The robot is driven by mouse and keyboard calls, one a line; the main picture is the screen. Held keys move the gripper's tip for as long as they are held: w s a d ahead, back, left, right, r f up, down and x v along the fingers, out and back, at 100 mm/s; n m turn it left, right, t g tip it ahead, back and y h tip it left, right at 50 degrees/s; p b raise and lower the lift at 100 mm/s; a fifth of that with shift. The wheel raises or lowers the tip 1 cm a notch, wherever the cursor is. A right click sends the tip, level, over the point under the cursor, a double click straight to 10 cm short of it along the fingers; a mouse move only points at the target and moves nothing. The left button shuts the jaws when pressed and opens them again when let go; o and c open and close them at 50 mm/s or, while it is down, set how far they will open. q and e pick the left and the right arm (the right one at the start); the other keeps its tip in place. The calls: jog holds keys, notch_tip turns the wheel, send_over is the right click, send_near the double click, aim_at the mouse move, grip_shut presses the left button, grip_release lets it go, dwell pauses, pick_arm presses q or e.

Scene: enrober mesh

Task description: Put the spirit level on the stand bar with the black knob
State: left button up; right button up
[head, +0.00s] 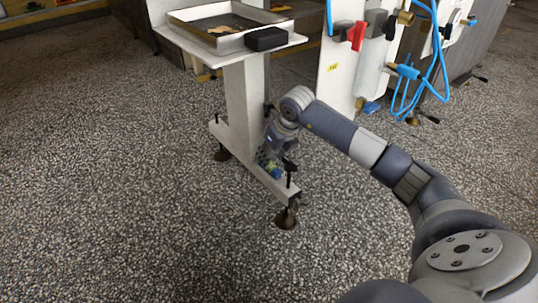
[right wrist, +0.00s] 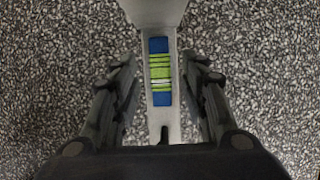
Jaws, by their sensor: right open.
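The spirit level (right wrist: 160,72), blue at its ends with a green banded middle, lies lengthwise on the pale stand bar (right wrist: 172,118) in the right wrist view. In the head view it shows as a small blue-green piece (head: 275,172) on the stand's foot bar (head: 258,176), partly hidden by the gripper. My right gripper (right wrist: 160,88) is open, with one finger on each side of the bar and level, apart from both. In the head view it (head: 281,155) points down at the bar. A dark upright stem (head: 289,180) stands near the bar's front end; I cannot tell whether it carries the black knob.
The stand's white column (head: 246,95) rises just behind the gripper to a table top with a tray (head: 213,43) and a black block (head: 266,38). A white panel (head: 343,60) with valves and blue hoses (head: 440,60) stands at the right. The speckled floor at left is clear.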

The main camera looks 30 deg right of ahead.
aim_at(277, 170)
jog(key=p+v, duration=0.3)
jog(key=v, duration=0.5)
jog(key=shift+p, duration=0.4)
